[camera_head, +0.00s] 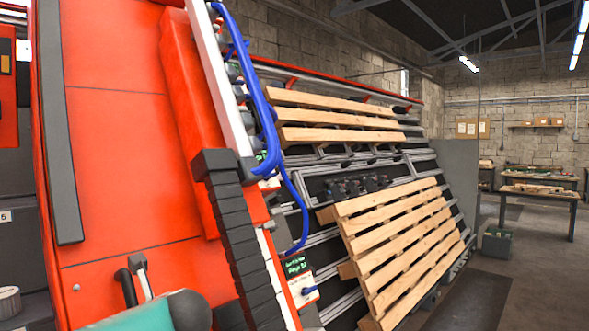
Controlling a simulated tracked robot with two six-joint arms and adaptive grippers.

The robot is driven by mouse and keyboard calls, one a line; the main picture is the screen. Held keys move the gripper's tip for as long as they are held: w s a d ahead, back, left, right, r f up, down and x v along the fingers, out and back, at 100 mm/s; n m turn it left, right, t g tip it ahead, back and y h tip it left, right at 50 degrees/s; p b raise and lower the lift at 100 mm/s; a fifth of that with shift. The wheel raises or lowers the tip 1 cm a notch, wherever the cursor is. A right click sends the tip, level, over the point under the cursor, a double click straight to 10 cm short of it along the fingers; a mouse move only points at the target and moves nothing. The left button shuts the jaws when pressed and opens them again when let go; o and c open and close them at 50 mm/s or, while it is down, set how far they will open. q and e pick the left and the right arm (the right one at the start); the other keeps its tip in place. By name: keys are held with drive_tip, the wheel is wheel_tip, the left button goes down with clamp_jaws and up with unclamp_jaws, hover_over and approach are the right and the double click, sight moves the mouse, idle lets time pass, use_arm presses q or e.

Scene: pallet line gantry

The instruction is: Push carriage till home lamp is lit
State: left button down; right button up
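The carriage appears as a large red machine body (130,150) that fills the left of the head view, tilted and very close. A black handle-like loop (127,287) with a pale grey bar beside it shows low on its front. A teal and dark grey rounded part, probably of my own arm, covers the bottom edge just below the handle. I see neither gripper's fingers, and I cannot tell whether anything touches the handle. I cannot make out a home lamp. A small dark display with green text (296,266) sits on a pale box right of the carriage.
A black cable chain (238,230) and blue hoses (265,110) run along the carriage's right side. Slatted wooden pallets (400,245) (335,118) lie on the sloping line beyond.

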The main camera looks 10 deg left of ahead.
use_arm(q)
drive_tip(key=shift+s+a, duration=0.2)
drive_tip(key=shift+a, duration=0.1)
idle(1.3)
drive_tip(key=c, duration=1.5)
unclamp_jaws()
drive_tip(key=o, duration=0.6)
drive_tip(key=shift+s+a, duration=0.1)
drive_tip(key=shift+s, duration=0.05)
drive_tip(key=shift+c, duration=0.2)
drive_tip(key=o, duration=0.4)
drive_tip(key=shift+d+r, duration=0.1)
drive_tip(key=shift+d, duration=0.15)
drive_tip(key=shift+p+v, duration=0.85)
drive_tip(key=shift+v, duration=1)
drive_tip(key=p+v, duration=0.2)
drive_tip(key=v, duration=0.4)
drive_tip(key=shift+p, duration=0.3)
